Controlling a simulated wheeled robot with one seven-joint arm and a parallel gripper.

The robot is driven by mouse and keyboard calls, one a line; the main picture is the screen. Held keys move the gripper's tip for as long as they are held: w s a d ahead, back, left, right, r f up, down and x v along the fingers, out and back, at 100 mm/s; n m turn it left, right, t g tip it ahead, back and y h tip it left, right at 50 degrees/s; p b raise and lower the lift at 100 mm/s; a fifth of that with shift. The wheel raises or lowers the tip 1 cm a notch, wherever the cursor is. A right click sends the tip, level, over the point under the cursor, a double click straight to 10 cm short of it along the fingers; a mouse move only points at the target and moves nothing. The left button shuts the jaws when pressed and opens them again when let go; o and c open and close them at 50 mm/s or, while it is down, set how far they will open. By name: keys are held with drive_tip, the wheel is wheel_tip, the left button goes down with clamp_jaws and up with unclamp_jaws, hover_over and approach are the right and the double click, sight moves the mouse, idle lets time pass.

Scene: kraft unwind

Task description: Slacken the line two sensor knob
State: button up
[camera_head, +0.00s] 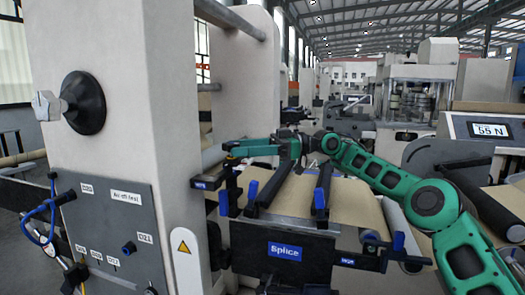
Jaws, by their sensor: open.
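My gripper (228,153) is at the end of my green arm, which reaches in from the lower right. It is open and empty, beside the pale machine column and above a black bracket with a small blue label plate (201,183). I cannot tell which part is the line two sensor knob. Blue handles or knobs (224,203) show on the black bracket below my gripper, and another blue one (398,241) is at the right of the splice table. No gripper finger visibly touches any of them.
The splice table (283,252) carries brown paper and black bars. A pale column at left bears a black knob (85,103) with a grey star handle, and a grey panel (120,225) with blue fittings. A 55 N display (490,129) is at right.

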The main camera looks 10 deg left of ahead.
drive_tip(key=v, duration=0.8)
drive_tip(key=shift+w, duration=0.2)
drive_tip(key=shift+a, duration=0.15)
